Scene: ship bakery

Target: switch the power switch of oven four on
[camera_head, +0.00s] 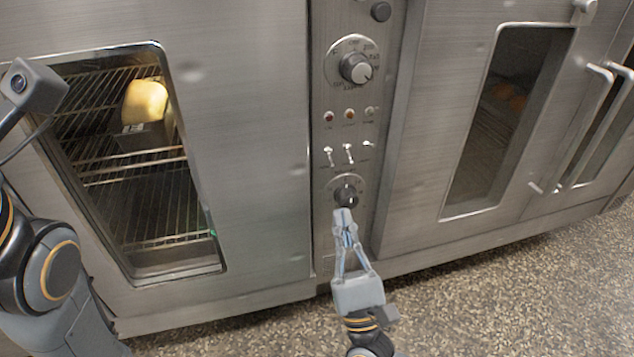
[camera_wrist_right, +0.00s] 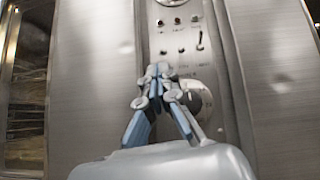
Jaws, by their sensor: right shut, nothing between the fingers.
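A narrow control panel (camera_head: 321,200) stands between two steel oven doors in the head view. Three small toggle switches (camera_head: 348,153) sit in a row on it, under three indicator lights (camera_head: 349,115). They also show in the wrist view (camera_wrist_right: 181,50). Which one is the power switch cannot be read, nor can an oven number. In the wrist view the right gripper (camera_wrist_right: 159,71) partly hides that dial. My left gripper's fingers are out of view.
An upper dial (camera_head: 355,67) sits above the lights. The left oven door (camera_head: 245,150) has a window showing racks and a bread loaf (camera_head: 146,102) in a tin. The right oven door (camera_head: 420,150) has a window and handles (camera_head: 585,130) farther right. Speckled floor (camera_head: 500,300) lies open in front.

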